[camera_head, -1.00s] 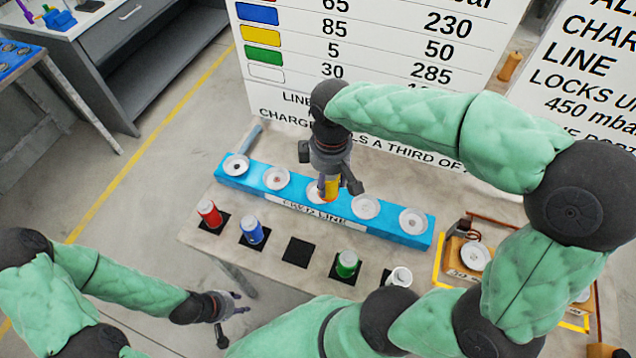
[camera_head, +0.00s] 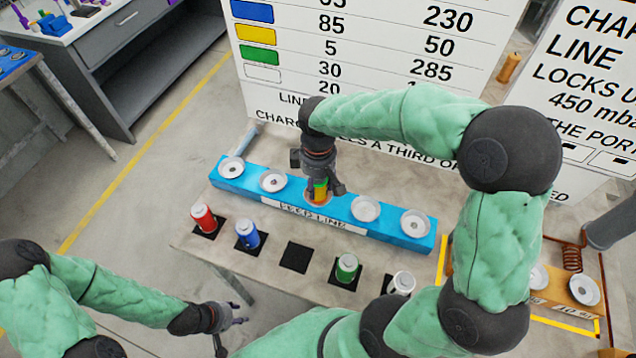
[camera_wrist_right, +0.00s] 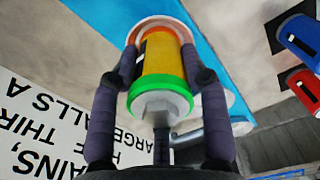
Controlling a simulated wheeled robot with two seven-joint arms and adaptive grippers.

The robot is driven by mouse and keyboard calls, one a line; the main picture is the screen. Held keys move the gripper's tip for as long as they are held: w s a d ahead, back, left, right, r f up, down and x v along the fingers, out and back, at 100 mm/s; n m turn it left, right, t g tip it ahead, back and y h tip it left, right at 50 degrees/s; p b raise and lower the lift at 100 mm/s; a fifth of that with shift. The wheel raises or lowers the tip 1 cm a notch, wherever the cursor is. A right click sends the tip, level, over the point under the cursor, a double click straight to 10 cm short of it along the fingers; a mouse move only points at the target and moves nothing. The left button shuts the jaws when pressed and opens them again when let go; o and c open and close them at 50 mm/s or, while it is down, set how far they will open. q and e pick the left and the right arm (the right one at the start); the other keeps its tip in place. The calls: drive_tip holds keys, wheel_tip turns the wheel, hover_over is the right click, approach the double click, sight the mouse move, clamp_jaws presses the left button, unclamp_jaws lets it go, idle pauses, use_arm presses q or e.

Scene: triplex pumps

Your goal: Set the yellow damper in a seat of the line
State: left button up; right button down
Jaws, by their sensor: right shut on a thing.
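The yellow damper (camera_head: 319,190) is upright in my right gripper (camera_head: 322,187), at the middle seat of the blue feed line (camera_head: 391,226). In the right wrist view the damper (camera_wrist_right: 161,58) shows a yellow body, a green ring and a pale cap, with a finger on each side. Its far end is at the pale, orange-tinted ring of the seat (camera_wrist_right: 158,25); I cannot tell whether it is fully seated. The other seats, such as the one at the far left (camera_head: 231,167), are empty. My left gripper (camera_head: 238,313) is open and empty, off the table's front left.
Red (camera_head: 204,217), blue (camera_head: 248,235), green (camera_head: 346,267) and white (camera_head: 401,284) dampers stand in front of the line. An empty black pad (camera_head: 295,257) lies among them. A board with a copper coil (camera_head: 572,257) is at the right. A printed sign (camera_head: 370,60) stands behind.

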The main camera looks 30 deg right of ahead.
drive_tip(key=shift+f, duration=0.15)
drive_tip(key=c, duration=0.6)
unclamp_jaws()
drive_tip(key=shift+c, duration=0.2)
wheel_tip(320, 180, up, 12)
drive_tip(key=p, duration=0.3)
drive_tip(key=shift+r, duration=0.2)
